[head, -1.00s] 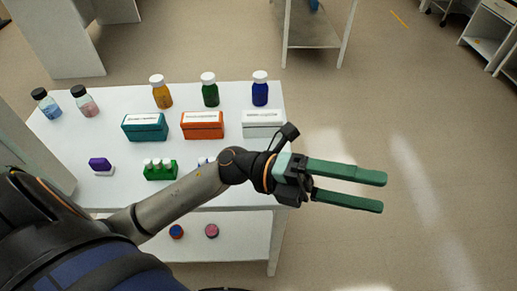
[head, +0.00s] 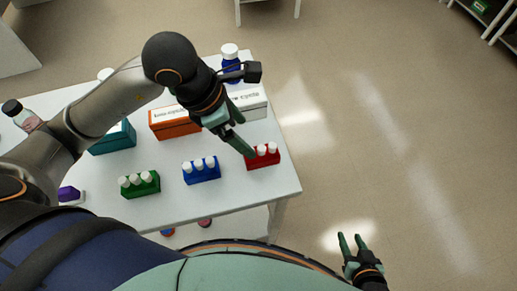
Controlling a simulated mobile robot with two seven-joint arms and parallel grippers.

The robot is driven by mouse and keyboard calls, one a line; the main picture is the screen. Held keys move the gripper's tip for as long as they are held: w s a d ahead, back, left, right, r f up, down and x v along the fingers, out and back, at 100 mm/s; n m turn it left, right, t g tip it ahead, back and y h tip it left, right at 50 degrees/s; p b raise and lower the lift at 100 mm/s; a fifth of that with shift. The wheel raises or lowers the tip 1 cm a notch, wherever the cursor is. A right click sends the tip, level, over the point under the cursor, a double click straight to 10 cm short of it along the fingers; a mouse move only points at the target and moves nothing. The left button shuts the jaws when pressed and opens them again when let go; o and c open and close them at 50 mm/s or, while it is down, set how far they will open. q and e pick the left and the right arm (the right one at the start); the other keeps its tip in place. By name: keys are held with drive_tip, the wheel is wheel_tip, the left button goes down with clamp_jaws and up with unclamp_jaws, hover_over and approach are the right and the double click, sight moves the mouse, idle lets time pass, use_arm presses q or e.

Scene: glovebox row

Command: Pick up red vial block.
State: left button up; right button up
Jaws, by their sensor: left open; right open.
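The red vial block (head: 264,161) stands near the right end of the white table, with white-capped vials in its top. My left gripper (head: 243,147) reaches over the table from the left, its green fingers pointing down toward the block's left side. Its fingertips overlap the block's left edge in the head view; I cannot tell whether they touch it. It is open and holds nothing visible. My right gripper (head: 351,240) is open and empty, low at the bottom right, off the table over the floor.
The blue vial block (head: 202,173) and green vial block (head: 140,186) stand to the left on the white table (head: 226,199). Behind are an orange box (head: 172,123), a teal box (head: 113,140), a white box (head: 250,103) and a blue bottle (head: 231,67). The floor to the right is clear.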

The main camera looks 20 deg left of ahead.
sight(259, 148)
use_arm(q)
drive_tip(key=x, duration=1)
drive_tip(key=shift+d+p, duration=0.15)
drive_tip(key=shift+p, duration=0.15)
drive_tip(key=shift+r, duration=0.1)
clamp_jaws()
